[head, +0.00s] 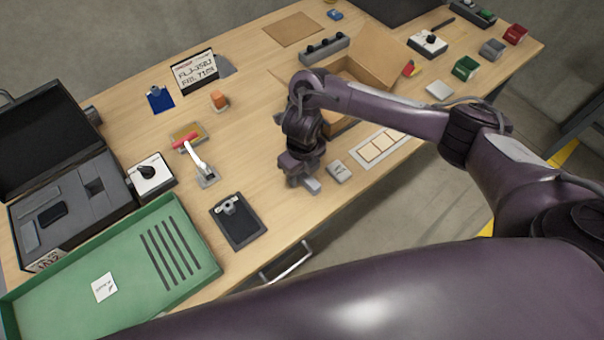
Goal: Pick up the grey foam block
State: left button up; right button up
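A small grey block (339,171) with a dark mark on top lies on the wooden table near its front edge; I take it for the grey foam block, though its material is hard to tell. My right gripper (304,184) is low over the table, just left of this block and apart from it. A light grey piece shows at its lower end; I cannot tell whether it is a fingertip or something held, nor how far the fingers are apart. My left gripper is out of view.
An open cardboard box (375,65) stands behind my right arm. A white card with framed squares (381,147) lies right of the block.

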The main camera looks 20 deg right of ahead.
grip_shut()
